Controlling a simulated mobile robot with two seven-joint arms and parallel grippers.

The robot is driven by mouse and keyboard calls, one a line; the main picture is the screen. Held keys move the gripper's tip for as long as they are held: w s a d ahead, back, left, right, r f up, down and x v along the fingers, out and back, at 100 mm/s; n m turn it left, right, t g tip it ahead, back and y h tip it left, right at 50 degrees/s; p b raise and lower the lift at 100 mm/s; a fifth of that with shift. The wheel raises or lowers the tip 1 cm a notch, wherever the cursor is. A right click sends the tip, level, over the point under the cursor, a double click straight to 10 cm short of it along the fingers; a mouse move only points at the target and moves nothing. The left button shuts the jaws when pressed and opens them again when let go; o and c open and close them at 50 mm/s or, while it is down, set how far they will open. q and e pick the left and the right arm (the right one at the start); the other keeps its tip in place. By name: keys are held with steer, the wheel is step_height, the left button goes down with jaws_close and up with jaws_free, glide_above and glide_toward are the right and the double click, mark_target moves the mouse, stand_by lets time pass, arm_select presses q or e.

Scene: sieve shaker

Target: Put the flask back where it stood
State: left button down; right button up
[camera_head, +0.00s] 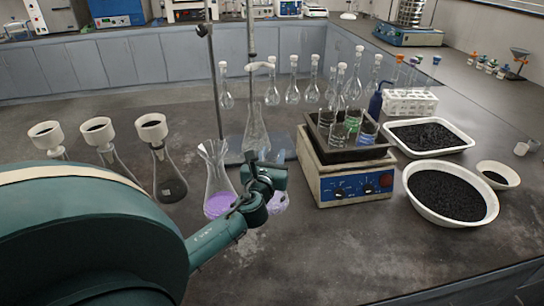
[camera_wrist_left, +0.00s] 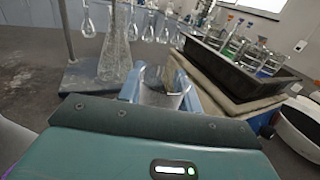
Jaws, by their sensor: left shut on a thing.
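My left gripper (camera_head: 277,160) is shut on the neck of a clear glass flask (camera_head: 279,202) with purple liquid low in it. The gripper and wrist hide much of this flask in the head view. In the left wrist view, the flask's open mouth (camera_wrist_left: 163,90) shows between the two blue fingers (camera_wrist_left: 162,84). I cannot tell whether its base touches the bench. A second conical flask with purple liquid (camera_head: 218,180) stands just left of it. An empty-looking clear conical flask (camera_head: 256,132) stands behind, on the stand's base. My right gripper is not in view.
A hot plate (camera_head: 345,188) with a dark tray of glassware stands close to the right. White bowls of black grains (camera_head: 450,215) lie farther right. Several funnel-topped flasks (camera_head: 168,178) stand left, and hanging flasks (camera_head: 292,90) behind. The front bench is clear.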

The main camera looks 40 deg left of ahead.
arm_select(q)
steer(key=c, duration=1)
jaws_free()
steer(key=shift+f, duration=0.1)
steer(key=shift+o, duration=0.2)
steer(key=shift+s+d, duration=0.1)
steer(key=v, duration=1.1)
steer(key=shift+s+b, duration=0.35)
steer(key=shift+d, duration=0.15)
